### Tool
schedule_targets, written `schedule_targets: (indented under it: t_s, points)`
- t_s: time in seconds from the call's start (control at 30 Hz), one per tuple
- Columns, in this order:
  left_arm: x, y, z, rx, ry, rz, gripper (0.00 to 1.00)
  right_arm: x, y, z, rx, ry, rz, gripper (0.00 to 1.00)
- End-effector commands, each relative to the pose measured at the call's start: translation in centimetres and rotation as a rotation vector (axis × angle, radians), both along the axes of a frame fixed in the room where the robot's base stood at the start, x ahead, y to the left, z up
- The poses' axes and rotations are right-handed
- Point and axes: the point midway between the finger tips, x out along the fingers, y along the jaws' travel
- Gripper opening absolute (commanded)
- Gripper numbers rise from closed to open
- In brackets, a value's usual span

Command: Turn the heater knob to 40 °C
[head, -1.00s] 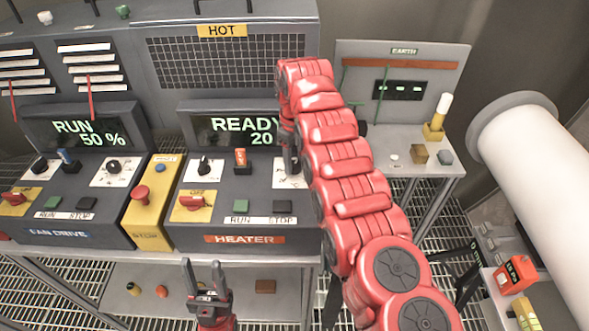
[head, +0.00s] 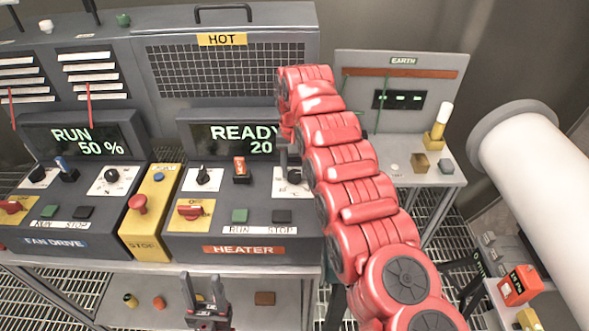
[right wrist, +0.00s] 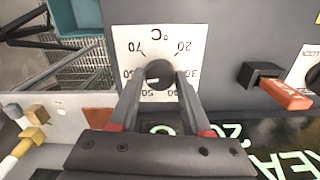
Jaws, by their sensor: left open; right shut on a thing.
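The heater knob is a round black knob on a white °C dial card (head: 279,183) on the heater console. In the right wrist view the knob (right wrist: 160,73) sits on its card (right wrist: 126,45), which appears upside down with numbers from 20 to 70. My right gripper (right wrist: 160,82) is shut on the knob, one finger on each side. The fingers cover some numbers, and I cannot tell the knob's exact setting. The heater display (head: 235,137) reads READY and 20, its right part hidden by my right arm. My left gripper (head: 206,296) is open and empty, low before the console.
A black selector (head: 203,176), an orange switch (head: 240,168), a red rotary switch (head: 190,211) and green (head: 240,215) and black (head: 282,216) buttons share the heater panel. A yellow stop box (head: 149,215) stands left of it. An earth bench (head: 447,178) stands right.

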Motion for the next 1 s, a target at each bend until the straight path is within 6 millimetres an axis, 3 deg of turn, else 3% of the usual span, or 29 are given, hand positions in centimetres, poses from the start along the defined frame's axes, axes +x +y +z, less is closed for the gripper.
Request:
schedule_targets:
  t_s: [0.5, 1.0]
  points:
    - [0.00, 0.00, 0.21, 0.000, 0.000, 0.000, 0.50, 0.02, -0.01, 0.04, 0.000, -0.001, -0.378, 0.00]
    - [0.00, 0.00, 0.25, 0.000, 0.000, 0.000, 0.50, 0.04, -0.02, 0.03, 0.000, -0.002, -0.474, 0.00]
